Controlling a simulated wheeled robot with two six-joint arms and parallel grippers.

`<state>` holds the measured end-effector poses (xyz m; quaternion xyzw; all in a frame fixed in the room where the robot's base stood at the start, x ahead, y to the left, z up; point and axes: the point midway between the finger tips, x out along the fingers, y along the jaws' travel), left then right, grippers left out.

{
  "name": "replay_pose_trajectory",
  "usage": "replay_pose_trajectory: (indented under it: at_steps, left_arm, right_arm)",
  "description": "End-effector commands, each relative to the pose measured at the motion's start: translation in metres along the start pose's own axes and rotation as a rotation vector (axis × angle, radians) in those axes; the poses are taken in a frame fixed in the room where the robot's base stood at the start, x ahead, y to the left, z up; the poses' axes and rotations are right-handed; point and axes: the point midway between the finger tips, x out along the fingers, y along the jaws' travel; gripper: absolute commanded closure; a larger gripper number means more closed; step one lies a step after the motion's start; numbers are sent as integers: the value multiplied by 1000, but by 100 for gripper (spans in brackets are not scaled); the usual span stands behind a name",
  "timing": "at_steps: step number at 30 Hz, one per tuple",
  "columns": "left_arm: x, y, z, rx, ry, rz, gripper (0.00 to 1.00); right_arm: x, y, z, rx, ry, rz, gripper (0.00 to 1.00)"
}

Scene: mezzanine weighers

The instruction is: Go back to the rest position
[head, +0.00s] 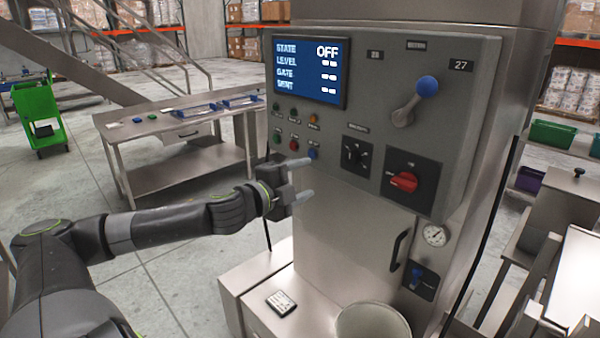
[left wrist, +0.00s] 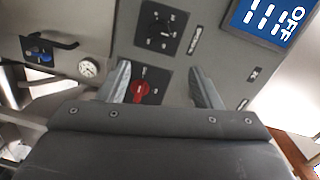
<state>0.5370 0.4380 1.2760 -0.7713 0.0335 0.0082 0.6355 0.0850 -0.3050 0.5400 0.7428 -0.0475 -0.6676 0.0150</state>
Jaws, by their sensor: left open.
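My left gripper (head: 300,180) is open and empty in front of the lower left part of the grey control panel (head: 465,105). Its two fingers also show in the left wrist view (left wrist: 160,85), spread apart with the panel beyond them. The panel's screen (head: 308,70) reads STATE OFF. The red rotary switch (head: 404,181) also shows in the left wrist view (left wrist: 140,90), beyond and between the fingers. The black selector knob (head: 356,155) sits left of it. A lever with a blue ball (head: 427,87) is at the upper right. My right gripper is not in view.
Below the panel are a cabinet door with a black handle (head: 399,248), a pressure gauge (head: 435,236) and a pale round container (head: 372,322). A steel table (head: 180,118) stands behind my left arm. A green cart (head: 40,110) is at the far left, with open floor around it.

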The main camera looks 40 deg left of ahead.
Motion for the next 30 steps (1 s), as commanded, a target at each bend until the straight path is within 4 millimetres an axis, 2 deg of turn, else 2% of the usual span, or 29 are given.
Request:
replay_pose_trajectory:
  at_steps: [3, 23, 26, 29, 30]
  left_arm:
    - [-4, 0, 0, 0, 2, 2, 41]
    - [-4, 1, 0, -3, 1, 2, 41]
    - [-1, 11, 15, -29, -27, 5, 41]
    - [4, 39, 52, -100, -101, 17, 41]
    - [6, 56, 72, -138, -143, 26, 41]
  right_arm:
    - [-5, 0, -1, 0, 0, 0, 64]
    - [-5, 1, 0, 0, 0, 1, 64]
    - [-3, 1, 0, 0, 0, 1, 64]
    - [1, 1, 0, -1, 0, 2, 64]
    - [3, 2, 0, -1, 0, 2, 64]
